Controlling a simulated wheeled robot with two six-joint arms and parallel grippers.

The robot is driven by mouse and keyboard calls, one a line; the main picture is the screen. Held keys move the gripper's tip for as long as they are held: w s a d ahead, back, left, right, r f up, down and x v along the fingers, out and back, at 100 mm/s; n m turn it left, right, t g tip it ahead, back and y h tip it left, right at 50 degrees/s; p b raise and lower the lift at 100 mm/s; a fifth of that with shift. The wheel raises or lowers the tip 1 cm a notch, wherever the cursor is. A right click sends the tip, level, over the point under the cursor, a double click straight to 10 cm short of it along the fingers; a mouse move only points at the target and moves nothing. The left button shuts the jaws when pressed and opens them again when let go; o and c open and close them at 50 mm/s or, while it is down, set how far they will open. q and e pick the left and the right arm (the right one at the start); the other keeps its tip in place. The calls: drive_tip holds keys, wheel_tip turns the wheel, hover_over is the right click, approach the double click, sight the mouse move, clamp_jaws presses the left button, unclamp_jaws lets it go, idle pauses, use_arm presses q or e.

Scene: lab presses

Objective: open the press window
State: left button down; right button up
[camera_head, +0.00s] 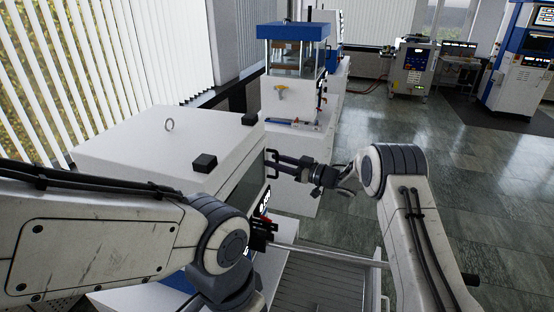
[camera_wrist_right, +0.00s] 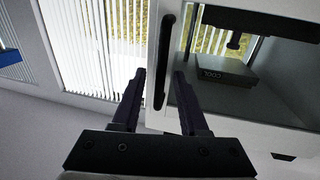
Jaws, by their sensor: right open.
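The press (camera_head: 150,150) is a large white cabinet at the left in the head view. Its window (camera_head: 250,185) is on the side facing right, seen at a steep angle. In the right wrist view the window (camera_wrist_right: 255,100) shows a dark block and a ram behind it. The upright black window handle (camera_wrist_right: 164,62) is at its left edge. My right gripper (camera_head: 275,166) is open beside the window side; in the wrist view its fingertips (camera_wrist_right: 160,74) appear either side of the handle. Contact cannot be told.
A second press with a blue top (camera_head: 292,50) stands behind. A ribbed grey surface (camera_head: 320,285) and a light bar (camera_head: 330,255) lie below my right gripper. Blinds (camera_head: 110,60) line the left wall. Open tiled floor (camera_head: 460,180) is at the right.

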clamp_jaws()
idle(1.4)
